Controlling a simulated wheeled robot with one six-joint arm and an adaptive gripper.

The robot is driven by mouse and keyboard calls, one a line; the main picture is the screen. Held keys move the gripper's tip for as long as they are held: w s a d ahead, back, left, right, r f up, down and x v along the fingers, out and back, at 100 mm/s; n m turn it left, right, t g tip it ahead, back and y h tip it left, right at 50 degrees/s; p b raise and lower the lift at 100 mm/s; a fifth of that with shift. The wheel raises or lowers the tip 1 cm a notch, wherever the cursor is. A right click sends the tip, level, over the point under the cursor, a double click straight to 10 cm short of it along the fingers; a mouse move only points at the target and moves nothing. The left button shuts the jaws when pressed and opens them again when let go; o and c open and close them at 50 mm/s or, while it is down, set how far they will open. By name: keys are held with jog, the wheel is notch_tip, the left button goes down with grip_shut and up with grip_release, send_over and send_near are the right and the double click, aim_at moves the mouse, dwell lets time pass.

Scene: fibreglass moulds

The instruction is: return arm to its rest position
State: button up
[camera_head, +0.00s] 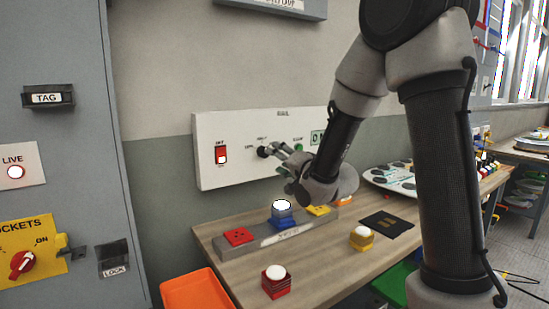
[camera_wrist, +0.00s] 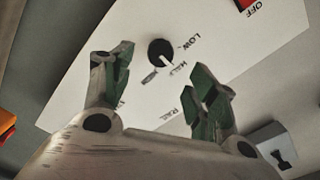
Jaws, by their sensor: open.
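My gripper (camera_head: 283,151) is in front of the white control panel (camera_head: 236,130) on the wall, close to its black knob (camera_head: 263,152). In the wrist view my gripper (camera_wrist: 160,85) has its two green-padded fingers spread wide, with nothing held between them. The black knob (camera_wrist: 162,53) shows beyond the fingertips, with the labels LOW and HALF near it. The fingers look apart from the knob. My arm is stretched forward over the table from the right in the head view.
A wooden table (camera_head: 225,220) below my arm bears a grey rack (camera_head: 265,243) with coloured blocks. A red block (camera_head: 275,285) and a yellow block (camera_head: 361,240) stand in front. An orange bin (camera_head: 195,291) is at the lower left. A grey cabinet (camera_head: 75,110) stands left.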

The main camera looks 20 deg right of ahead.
jog(key=shift+s+d, duration=0.1)
jog(key=shift+d, duration=0.05)
jog(key=s+d+f+n+g+h, duration=0.1)
jog(key=s+d+g, duration=0.3)
jog(key=s, duration=0.8)
jog(key=s+d+f+n+g+h, duration=0.1)
jog(key=s+d+n+g, duration=0.3)
jog(key=s, duration=0.8)
jog(key=s+d+n+g+h, duration=0.3)
jog(key=s+d+g, duration=0.1)
jog(key=s, duration=0.8)
jog(key=shift+s+f+g+h, duration=0.3)
jog(key=shift+s+f+g, duration=0.1)
jog(key=shift+g, duration=0.1)
jog(key=shift+d, duration=0.1)
jog(key=shift+c, duration=0.2)
